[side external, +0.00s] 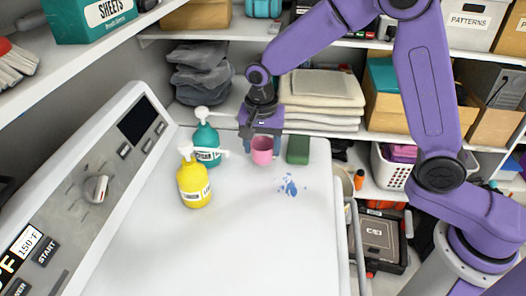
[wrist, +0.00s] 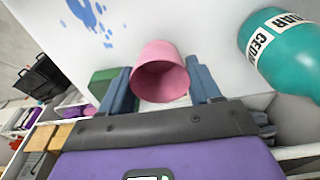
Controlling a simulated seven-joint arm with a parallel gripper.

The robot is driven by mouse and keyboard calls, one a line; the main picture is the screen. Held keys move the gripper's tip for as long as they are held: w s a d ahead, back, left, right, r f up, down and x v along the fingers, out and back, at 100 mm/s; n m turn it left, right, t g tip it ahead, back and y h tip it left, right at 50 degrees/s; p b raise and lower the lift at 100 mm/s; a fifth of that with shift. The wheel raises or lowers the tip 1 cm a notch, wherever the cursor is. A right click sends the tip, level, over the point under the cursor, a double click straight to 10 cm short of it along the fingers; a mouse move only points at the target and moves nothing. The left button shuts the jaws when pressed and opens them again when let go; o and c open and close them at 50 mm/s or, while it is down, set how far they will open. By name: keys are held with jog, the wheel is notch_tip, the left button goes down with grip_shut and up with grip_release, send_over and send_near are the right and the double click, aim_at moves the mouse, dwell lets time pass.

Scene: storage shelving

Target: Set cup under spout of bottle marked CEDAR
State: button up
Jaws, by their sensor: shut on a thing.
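The teal pump bottle (side external: 208,137) stands on the white top. Its label reads CEDAR in the wrist view (wrist: 282,58). Its white spout (side external: 222,116) points right, toward my gripper. The pink cup (side external: 262,152) is right of this bottle, apart from it. My gripper (side external: 262,143) reaches down from behind and is shut on the cup, one finger on each side. In the wrist view the cup (wrist: 160,72) sits between the fingers with its opening facing the camera. I cannot tell whether its base touches the surface.
A yellow pump bottle (side external: 194,184) stands in front of the teal one, its spout also pointing right. A green block (side external: 298,149) is just right of the cup. Blue splotches (side external: 289,186) mark the white top (side external: 240,240). The front and middle are clear.

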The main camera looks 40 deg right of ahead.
aim_at(263, 162)
jog(key=shift+f, duration=1.2)
jog(key=shift+f, duration=0.15)
jog(key=o, duration=0.8)
jog(key=shift+o, duration=0.2)
notch_tip(263, 162, up, 12)
jog(key=s, duration=0.1)
jog(key=shift+a, duration=0.45)
jog(key=shift+s, duration=0.1)
jog(key=s+d+f+n, duration=0.1)
jog(key=s+d+n, duration=0.3)
jog(key=s+n, duration=0.3)
jog(key=s+d+f+n+y, duration=0.1)
jog(key=s+d+n, duration=0.3)
jog(key=s+n, duration=0.3)
jog(key=s+d+f+n, duration=0.2)
jog(key=s+d+n, duration=0.3)
jog(key=s, duration=0.9)
jog(key=n, duration=0.2)
jog(key=shift+s+n+g, duration=0.25)
jog(key=shift+n+g, duration=0.15)
